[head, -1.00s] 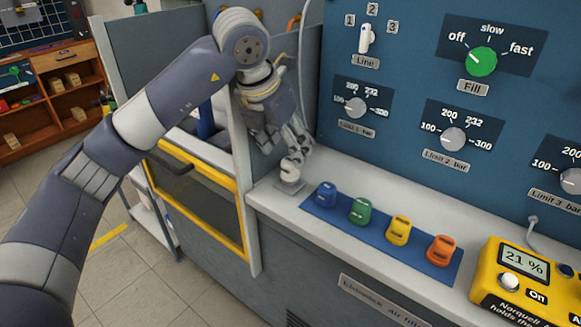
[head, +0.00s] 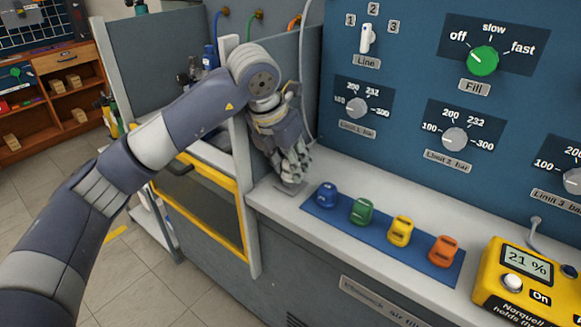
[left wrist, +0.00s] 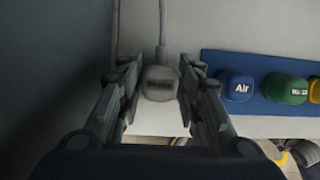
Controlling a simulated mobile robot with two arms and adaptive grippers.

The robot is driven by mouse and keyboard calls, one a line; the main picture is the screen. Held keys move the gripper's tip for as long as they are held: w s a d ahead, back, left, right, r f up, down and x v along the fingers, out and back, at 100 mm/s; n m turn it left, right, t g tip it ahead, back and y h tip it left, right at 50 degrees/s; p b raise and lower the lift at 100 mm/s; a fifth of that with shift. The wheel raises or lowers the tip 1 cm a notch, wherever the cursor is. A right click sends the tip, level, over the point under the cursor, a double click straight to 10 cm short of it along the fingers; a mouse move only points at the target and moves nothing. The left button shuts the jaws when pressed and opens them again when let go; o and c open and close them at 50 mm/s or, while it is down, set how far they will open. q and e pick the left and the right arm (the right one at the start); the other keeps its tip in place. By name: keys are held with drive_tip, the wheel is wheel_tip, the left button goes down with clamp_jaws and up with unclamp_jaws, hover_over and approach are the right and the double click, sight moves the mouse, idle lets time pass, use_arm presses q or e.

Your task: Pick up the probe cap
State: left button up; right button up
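The probe cap, a small pale grey cap (left wrist: 160,84) with a dark label, stands at the left end of the bench in the left wrist view. In the head view my gripper hides it. My left gripper (head: 291,174) is down at the bench there, pointing downward. In the left wrist view its two fingers stand open on either side of the cap, with narrow gaps that look clear of it. My right gripper is in neither view.
A blue mat (head: 380,243) with blue (head: 326,194), green (head: 362,211), yellow (head: 399,230) and orange (head: 443,250) caps lies right of my gripper. A yellow meter (head: 525,285) stands farther right. The blue panel rises behind; a grey partition (head: 240,150) is close on the left.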

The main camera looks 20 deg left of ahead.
use_arm(q)
drive_tip(key=shift+r, duration=0.45)
wheel_tip(320, 180, up, 2)
drive_tip(key=shift+r, duration=0.2)
drive_tip(key=shift+s+r, duration=0.15)
drive_tip(key=shift+s, duration=0.15)
drive_tip(key=s+a+r, duration=0.1)
drive_tip(key=s, duration=1.4)
drive_tip(key=shift+s+a+r, duration=0.15)
drive_tip(key=shift+r, duration=0.05)
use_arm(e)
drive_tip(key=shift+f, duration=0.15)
